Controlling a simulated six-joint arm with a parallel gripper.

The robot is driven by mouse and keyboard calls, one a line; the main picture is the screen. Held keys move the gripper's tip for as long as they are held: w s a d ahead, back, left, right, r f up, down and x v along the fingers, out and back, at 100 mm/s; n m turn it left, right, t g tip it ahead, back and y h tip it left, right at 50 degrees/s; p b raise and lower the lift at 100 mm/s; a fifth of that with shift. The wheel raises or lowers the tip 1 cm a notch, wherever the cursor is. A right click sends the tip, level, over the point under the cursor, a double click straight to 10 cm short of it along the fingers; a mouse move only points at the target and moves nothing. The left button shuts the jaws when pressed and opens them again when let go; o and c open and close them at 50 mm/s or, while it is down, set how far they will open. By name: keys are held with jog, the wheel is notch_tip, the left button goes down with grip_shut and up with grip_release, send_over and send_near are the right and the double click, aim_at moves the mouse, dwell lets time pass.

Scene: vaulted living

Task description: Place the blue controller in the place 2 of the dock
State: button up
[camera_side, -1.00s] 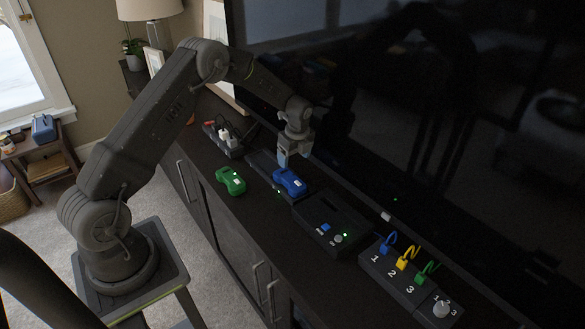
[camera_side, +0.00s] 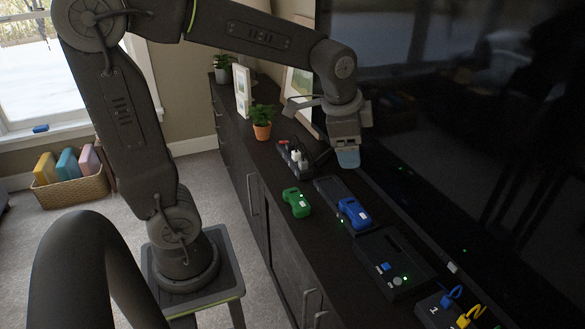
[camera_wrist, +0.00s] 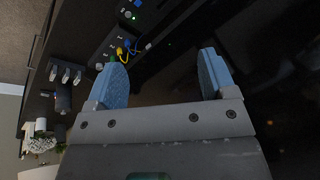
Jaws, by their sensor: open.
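The blue controller (camera_side: 353,213) lies at the near end of a long, dark, low base (camera_side: 328,187) on the cabinet top, probably the dock. A small green light glows at the base's edge beside it. I cannot read place numbers there. My gripper (camera_side: 347,158) hangs above the far part of this base, apart from the controller. In the wrist view my gripper (camera_wrist: 160,78) shows two blue fingertips spread wide with nothing between them. The controller cannot be made out in the wrist view.
A green controller (camera_side: 297,202) lies left of the base. A black box (camera_side: 393,268) with a blue button and knob stands nearer, then a numbered panel (camera_side: 437,311) with coloured cables. A power strip (camera_side: 295,157) and potted plant (camera_side: 262,124) stand behind. The television is close on the right.

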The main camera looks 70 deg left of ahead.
jog(key=s+d+n+t, duration=0.1)
jog(key=s+d+n, duration=0.1)
jog(key=s, duration=0.5)
jog(key=s+d+n+t+h, duration=0.1)
jog(key=s+d+n, duration=0.1)
jog(key=s+n, duration=0.2)
jog(key=shift+s+d+r, duration=0.2)
jog(key=shift+s+d, duration=0.15)
jog(key=shift+s, duration=1.05)
